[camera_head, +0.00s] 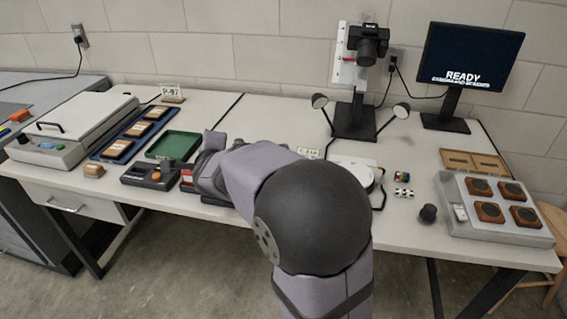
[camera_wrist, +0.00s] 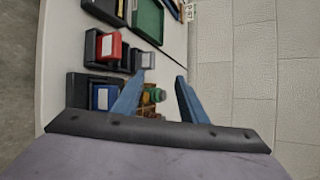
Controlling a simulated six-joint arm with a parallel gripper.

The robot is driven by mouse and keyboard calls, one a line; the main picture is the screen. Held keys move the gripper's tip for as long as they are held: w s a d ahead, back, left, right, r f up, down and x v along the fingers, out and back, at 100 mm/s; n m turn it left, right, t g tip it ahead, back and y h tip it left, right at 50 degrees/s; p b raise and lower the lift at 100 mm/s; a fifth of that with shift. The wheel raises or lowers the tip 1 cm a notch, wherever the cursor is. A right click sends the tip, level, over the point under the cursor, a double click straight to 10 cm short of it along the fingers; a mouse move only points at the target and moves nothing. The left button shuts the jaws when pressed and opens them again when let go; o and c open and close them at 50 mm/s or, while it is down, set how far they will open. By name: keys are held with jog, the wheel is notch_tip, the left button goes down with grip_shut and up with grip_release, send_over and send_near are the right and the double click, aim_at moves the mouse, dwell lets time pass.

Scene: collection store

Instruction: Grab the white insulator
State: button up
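I cannot pick out a white insulator for certain in either view. In the wrist view, my gripper (camera_wrist: 160,77) shows two blue fingers spread apart, with nothing held between them. A small green and yellow item (camera_wrist: 153,96) shows beyond and between the fingers, partly hidden by the left one. Left of the fingers are a dark holder with a red box (camera_wrist: 109,46) and another with a blue box (camera_wrist: 103,97). In the head view my arm covers the middle of the bench, and the fingers are hidden.
A green tray (camera_head: 174,146) and a dark device with an orange knob (camera_head: 151,174) lie left of my arm. A camera stand (camera_head: 355,118), a monitor (camera_head: 469,62) and a grey box with brown round-topped blocks (camera_head: 495,225) are to the right. A dark knob (camera_head: 428,213) stands near the front edge.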

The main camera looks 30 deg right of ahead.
jog(key=s+d+f+m+g+h+b, duration=0.1)
jog(key=d+m+h, duration=0.1)
jog(key=d+m, duration=0.3)
jog(key=s+d+f+m+g+h+b, duration=0.1)
jog(key=d+f+m+g+h, duration=0.1)
jog(key=d+m, duration=0.3)
jog(key=s+d+f+m+g+h+b, duration=0.1)
jog(key=d+m, duration=0.4)
jog(key=m, duration=0.5)
jog(key=shift+s+d+f+m+g+h+b, duration=0.15)
jog(key=shift+s+d+f+m+h+b, duration=0.1)
jog(key=shift+h, duration=0.4)
jog(key=shift+s+d+f+m+g+h+b, duration=0.15)
jog(key=shift+f+h+b, duration=0.1)
jog(key=shift+h, duration=0.4)
jog(key=shift+s+d+f+m+g, duration=0.3)
jog(key=shift+d+m, duration=0.1)
jog(key=shift+m, duration=0.4)
jog(key=shift+r+x, duration=0.15)
jog(key=shift+x, duration=1.65)
jog(key=shift+r+x, duration=0.1)
jog(key=shift+x, duration=1.7)
jog(key=shift+w, duration=0.1)
jog(key=shift+c, duration=0.6)
jog(key=c, duration=0.6)
jog(key=shift+c, duration=0.2)
jog(key=shift+r, duration=0.1)
